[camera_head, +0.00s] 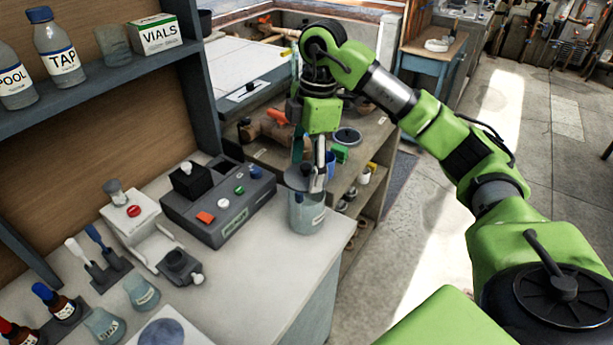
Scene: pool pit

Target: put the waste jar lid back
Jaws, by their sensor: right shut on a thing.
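The waste jar (306,216), a greyish see-through jar with a white label, stands upright near the right front corner of the grey counter. Its dark lid (293,178) is at the jar's mouth, partly hidden by the fingers. My right gripper (309,180) points down over the jar and is shut on the lid. I cannot tell whether the lid sits fully on the rim or slightly above it. My left gripper is not in view.
A grey instrument box (218,203) with coloured buttons stands just left of the jar. A white device (138,228) and bottles are farther left. A shelf (100,72) overhangs the counter's back. A lower shelf unit with small items (347,136) lies behind the jar.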

